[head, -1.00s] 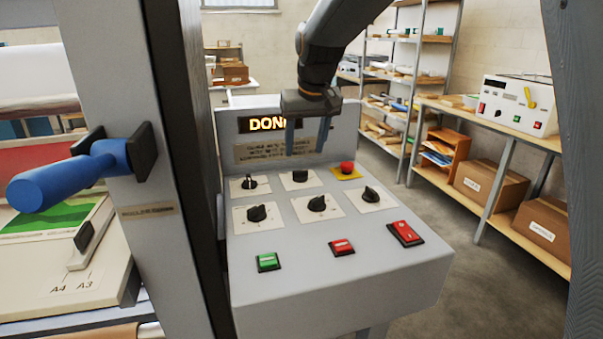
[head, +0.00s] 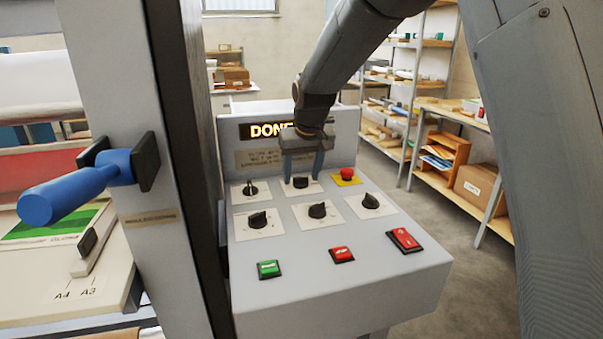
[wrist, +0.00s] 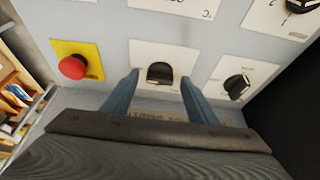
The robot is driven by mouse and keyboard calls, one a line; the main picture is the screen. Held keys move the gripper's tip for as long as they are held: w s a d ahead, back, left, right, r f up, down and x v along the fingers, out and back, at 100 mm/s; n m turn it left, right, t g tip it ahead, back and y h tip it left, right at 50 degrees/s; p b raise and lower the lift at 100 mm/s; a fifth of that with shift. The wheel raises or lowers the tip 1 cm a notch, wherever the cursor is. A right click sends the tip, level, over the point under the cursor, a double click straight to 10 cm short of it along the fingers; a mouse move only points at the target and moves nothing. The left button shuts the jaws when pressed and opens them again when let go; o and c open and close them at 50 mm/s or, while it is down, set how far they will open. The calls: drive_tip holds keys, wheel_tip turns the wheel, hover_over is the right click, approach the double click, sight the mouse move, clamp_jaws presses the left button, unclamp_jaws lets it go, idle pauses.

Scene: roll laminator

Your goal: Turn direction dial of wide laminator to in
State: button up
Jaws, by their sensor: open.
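The wide laminator's sloped grey control panel (head: 290,245) carries several black dials on white plates. My gripper (head: 302,178) is open and points down at the back row. Its blue fingers stand on either side of the back middle dial (head: 300,182), apart from it as far as I can see. In the wrist view this dial (wrist: 160,74) sits between the fingertips of my gripper (wrist: 160,80), with a gap on each side. Its plate's lettering is too small or hidden to read, so I cannot tell its setting. The back left dial (head: 250,188) stands beside it.
A red mushroom button (head: 347,174) on a yellow plate is right of the gripper. Front dials (head: 318,210) and green (head: 268,269) and red (head: 342,255) buttons lie nearer. A lit display (head: 268,130) stands behind. A blue handle (head: 75,190) juts out at left.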

drive_tip(key=c, duration=1.1)
drive_tip(key=shift+o, duration=0.2)
drive_tip(key=shift+d, duration=0.1)
drive_tip(key=n+b, duration=0.1)
drive_tip(key=n, duration=0.1)
drive_tip(key=n+y+b, duration=0.1)
drive_tip(key=n, duration=0.1)
drive_tip(key=shift+w+d+y, duration=0.15)
drive_tip(key=shift+w+y, duration=0.05)
drive_tip(key=shift+y, duration=0.1)
drive_tip(key=n+g+b, duration=0.1)
drive_tip(key=n, duration=0.1)
drive_tip(key=n+g+y+b, duration=0.1)
drive_tip(key=n+b, duration=0.1)
drive_tip(key=n, duration=0.1)
drive_tip(key=shift+w+d+b, duration=0.15)
drive_tip(key=shift+w+b, duration=0.05)
drive_tip(key=shift+b, duration=0.1)
drive_tip(key=n+g, duration=0.1)
drive_tip(key=n, duration=0.1)
drive_tip(key=n+b, duration=0.1)
drive_tip(key=n, duration=0.1)
drive_tip(key=shift+w+n+g+y, duration=0.2)
drive_tip(key=shift+n+g+y, duration=0.2)
drive_tip(key=shift+w+n+g+b, duration=0.15)
drive_tip(key=shift+n+g+b, duration=0.45)
drive_tip(key=shift+n, duration=1.4)
drive_tip(key=shift+r, duration=0.1)
